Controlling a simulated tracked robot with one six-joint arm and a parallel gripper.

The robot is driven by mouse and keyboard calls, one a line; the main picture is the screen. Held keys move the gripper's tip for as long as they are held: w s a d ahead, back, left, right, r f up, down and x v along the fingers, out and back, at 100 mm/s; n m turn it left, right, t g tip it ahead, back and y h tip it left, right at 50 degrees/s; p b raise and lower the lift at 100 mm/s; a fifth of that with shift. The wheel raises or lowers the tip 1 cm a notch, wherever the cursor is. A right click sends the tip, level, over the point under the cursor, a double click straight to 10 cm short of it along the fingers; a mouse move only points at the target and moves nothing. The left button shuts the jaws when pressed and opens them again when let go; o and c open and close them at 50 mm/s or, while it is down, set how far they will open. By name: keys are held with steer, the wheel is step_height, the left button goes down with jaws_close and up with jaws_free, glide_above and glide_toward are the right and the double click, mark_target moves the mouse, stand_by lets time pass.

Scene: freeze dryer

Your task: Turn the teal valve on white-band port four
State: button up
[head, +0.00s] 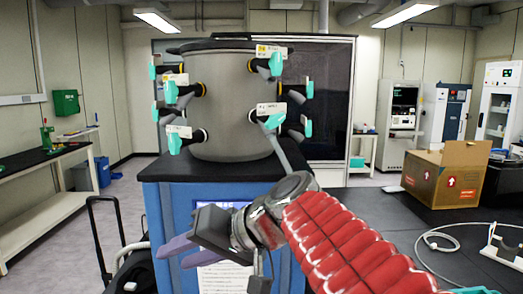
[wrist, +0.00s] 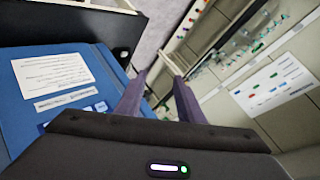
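A grey drum (head: 232,100) stands on a black-topped blue cabinet (head: 175,200) in the head view. Black ports with teal valves stick out around it in an upper and a lower row. Small tags hang by the ports, too small to read, so I cannot tell which is white-band port four. A lower left teal valve (head: 175,143) and a lower front teal valve (head: 272,121) face me. My gripper (head: 173,251) is below them, in front of the cabinet, touching no valve. In the wrist view its purple fingers (wrist: 160,76) are apart, with nothing between them.
A black worktop (head: 450,225) at the right carries a cardboard box (head: 446,176) and a pale cable (head: 440,240). A black cart handle (head: 105,225) stands left of the cabinet.

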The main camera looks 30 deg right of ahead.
steer(key=w+d+r+m+t, duration=0.2)
steer(key=w+d+r+t, duration=0.1)
steer(key=d+r, duration=0.45)
steer(key=w+d+r+m+t, duration=0.1)
steer(key=w+d+r+t, duration=0.25)
steer(key=d+r, duration=0.4)
steer(key=s+d+r+m+t+h, duration=0.1)
steer(key=s+d+r+m+h, duration=0.1)
steer(key=d, duration=0.5)
steer(key=s+d+r+m+t+h, duration=0.1)
steer(key=s+d+r+m+h, duration=0.2)
steer(key=d, duration=0.5)
steer(key=shift+s+d+m+h, duration=0.3)
steer(key=shift+s+h, duration=0.35)
steer(key=shift+h, duration=0.25)
steer(key=shift+w, duration=0.1)
